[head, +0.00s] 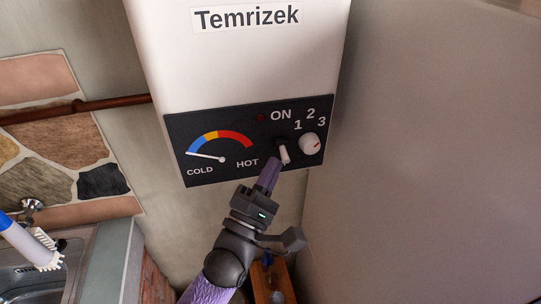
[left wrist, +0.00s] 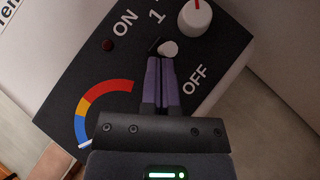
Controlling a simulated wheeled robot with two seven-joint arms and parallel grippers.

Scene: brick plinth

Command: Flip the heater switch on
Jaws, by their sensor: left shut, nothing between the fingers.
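The white heater (head: 245,60) hangs on the wall with a black control panel (head: 180,125) low on its front. Its small white-tipped toggle switch (head: 284,154) points down, away from the ON label. It also shows in the left wrist view (left wrist: 169,47), just beyond my fingertips. My left gripper (head: 272,164) is shut and empty, its purple fingers just below and left of the switch. I cannot tell whether they touch it. The indicator light (head: 261,118) is dark red and looks unlit. The OFF label (left wrist: 196,79) shows beside the fingers. My right gripper is out of view.
A white round knob (head: 311,144) is close right of the switch. The gauge needle (head: 206,155) points to COLD. A brown pipe (head: 75,108) runs left of the heater. A sink (head: 35,280) with a brush (head: 45,258) is low left; a plain wall stands right.

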